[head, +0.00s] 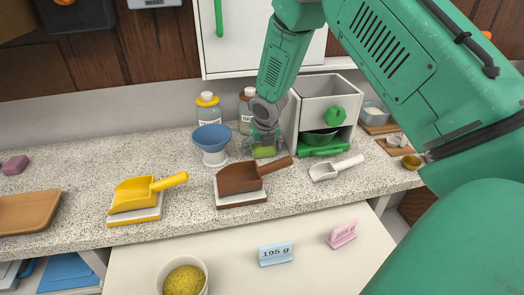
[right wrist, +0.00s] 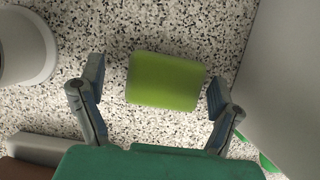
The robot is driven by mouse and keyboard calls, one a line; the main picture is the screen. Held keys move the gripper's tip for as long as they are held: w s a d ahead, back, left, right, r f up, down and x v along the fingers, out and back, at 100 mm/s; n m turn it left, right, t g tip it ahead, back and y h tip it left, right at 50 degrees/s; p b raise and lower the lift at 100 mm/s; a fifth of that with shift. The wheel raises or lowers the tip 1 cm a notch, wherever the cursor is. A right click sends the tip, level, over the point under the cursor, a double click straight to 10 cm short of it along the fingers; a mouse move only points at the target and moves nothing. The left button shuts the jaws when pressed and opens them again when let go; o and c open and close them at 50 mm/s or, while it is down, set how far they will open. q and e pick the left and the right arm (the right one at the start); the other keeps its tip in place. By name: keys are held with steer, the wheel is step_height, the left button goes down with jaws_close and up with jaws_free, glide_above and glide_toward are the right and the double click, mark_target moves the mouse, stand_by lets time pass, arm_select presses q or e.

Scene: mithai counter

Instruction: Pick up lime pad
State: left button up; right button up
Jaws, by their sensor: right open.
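The lime pad (right wrist: 166,82) is a small lime-green block lying flat on the speckled counter. In the right wrist view it sits between the two spread fingers of my right gripper (right wrist: 158,98), with a gap on each side. In the head view the lime pad (head: 262,151) shows just under my right gripper (head: 265,138), partly covered by it. My right gripper is open and points down at the pad. My left gripper is not in the head view.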

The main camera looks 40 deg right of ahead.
steer(key=shift+a+r, duration=0.1)
steer(key=shift+a, duration=0.05)
steer(key=shift+s, duration=0.1)
steer(key=c, duration=1)
steer(key=shift+s+d, duration=0.1)
steer(key=shift+d, duration=0.4)
steer(key=shift+c, duration=0.2)
step_height(320, 180, up, 10)
steer(key=shift+f+p, duration=0.15)
steer(key=shift+p, duration=0.15)
steer(key=shift+o, duration=0.3)
